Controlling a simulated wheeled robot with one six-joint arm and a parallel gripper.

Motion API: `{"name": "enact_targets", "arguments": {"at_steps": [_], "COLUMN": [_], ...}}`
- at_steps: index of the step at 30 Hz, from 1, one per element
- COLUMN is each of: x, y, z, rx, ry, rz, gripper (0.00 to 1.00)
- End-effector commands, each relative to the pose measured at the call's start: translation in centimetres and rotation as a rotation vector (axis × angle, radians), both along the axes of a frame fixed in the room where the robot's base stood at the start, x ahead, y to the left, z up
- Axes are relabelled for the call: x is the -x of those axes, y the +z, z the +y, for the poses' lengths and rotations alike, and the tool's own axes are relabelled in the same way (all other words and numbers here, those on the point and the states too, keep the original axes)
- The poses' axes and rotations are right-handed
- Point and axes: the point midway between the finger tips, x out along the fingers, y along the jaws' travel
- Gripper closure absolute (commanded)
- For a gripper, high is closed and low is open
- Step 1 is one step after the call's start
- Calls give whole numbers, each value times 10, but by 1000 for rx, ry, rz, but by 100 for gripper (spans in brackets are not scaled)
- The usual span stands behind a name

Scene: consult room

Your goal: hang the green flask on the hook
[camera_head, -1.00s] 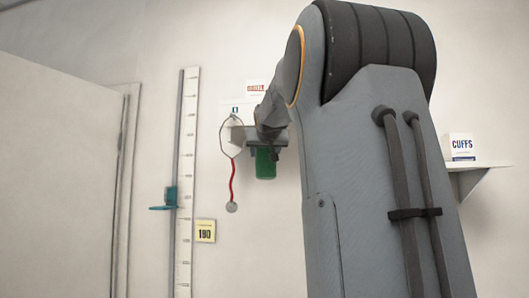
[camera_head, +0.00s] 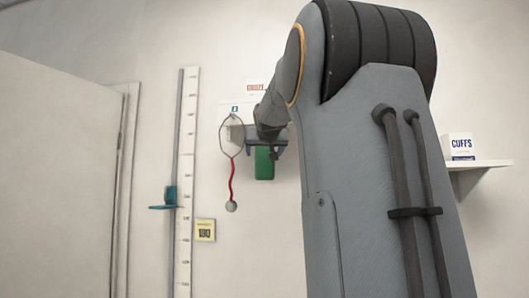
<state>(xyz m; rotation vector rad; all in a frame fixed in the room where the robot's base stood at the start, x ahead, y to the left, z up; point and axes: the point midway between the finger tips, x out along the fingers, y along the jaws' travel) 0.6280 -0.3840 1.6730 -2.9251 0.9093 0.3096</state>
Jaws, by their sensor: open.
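The green flask (camera_head: 264,164) is in front of the wall near the middle of the view, upright, its lower part showing. The hook is hidden behind my gripper and arm, and I cannot see what bears the flask.
A stethoscope-like item with a red tube (camera_head: 233,180) hangs just left of my gripper. A shelf (camera_head: 480,170) bears a CUFFS box (camera_head: 460,146) at right.

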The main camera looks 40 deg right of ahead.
Motion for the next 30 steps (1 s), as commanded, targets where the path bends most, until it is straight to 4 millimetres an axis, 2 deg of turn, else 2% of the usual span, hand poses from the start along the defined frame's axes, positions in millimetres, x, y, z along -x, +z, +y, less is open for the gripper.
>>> {"name": "enact_targets", "arguments": {"at_steps": [5,16,21,30], "x": [13,56,62,62], "y": [4,14,17,17], "z": [9,39,43,44], "rx": [2,1,1,1], "ry": [0,0,0,2], "rz": [-5,-3,-2,-3], "gripper": [23,23,23,23]}}
